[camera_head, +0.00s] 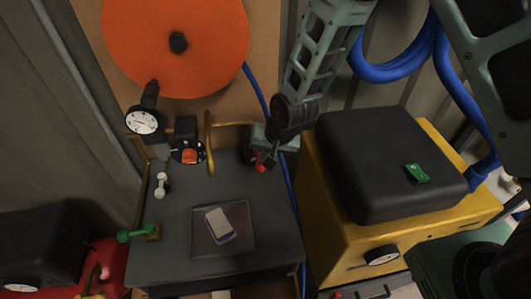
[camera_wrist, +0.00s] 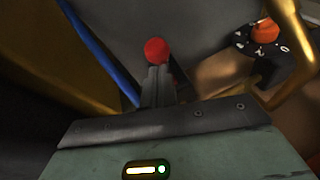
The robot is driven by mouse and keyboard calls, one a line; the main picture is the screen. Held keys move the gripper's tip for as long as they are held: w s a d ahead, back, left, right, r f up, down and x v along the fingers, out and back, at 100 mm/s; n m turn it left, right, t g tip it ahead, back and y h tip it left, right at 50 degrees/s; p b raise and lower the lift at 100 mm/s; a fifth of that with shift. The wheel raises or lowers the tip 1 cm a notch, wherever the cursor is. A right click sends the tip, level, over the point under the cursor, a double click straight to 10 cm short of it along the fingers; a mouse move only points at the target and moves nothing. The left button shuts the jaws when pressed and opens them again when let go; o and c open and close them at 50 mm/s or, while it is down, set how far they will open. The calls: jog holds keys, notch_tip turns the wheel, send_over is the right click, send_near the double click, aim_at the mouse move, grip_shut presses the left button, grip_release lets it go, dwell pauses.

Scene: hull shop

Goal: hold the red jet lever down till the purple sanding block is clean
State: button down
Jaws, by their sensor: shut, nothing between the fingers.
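The sanding block (camera_head: 219,225) lies on a dark square plate (camera_head: 240,250) on the grey bench top. Its upper face looks pale grey, with purple along its lower edge. The red jet lever shows as a red ball knob (camera_head: 261,168) at the back right of the bench. In the wrist view the red knob (camera_wrist: 156,50) is just beyond my fingertips. My gripper (camera_head: 270,159) is shut and empty, pointing down at the lever. The fingers (camera_wrist: 157,80) hide most of the lever's arm, and I cannot tell whether they touch it or how far down it is.
A yellow box (camera_head: 320,215) with a black top stands right of the bench. A green lever (camera_head: 135,234), a white-knobbed lever (camera_head: 161,186), a gauge (camera_head: 142,121) and an orange-knobbed dial (camera_head: 188,155) are at the left and back. A brass pipe (camera_wrist: 289,55) rises near my gripper.

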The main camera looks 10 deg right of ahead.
jog(key=f+b, duration=0.1)
jog(key=s+f+t+b, duration=0.1)
jog(key=b, duration=0.1)
jog(key=f+b, duration=0.1)
jog(key=s+f+b, duration=0.1)
jog(key=f+b, duration=0.1)
jog(key=b, duration=0.1)
jog(key=shift+s+f, duration=0.4)
dwell(1.7)
dwell(1.8)
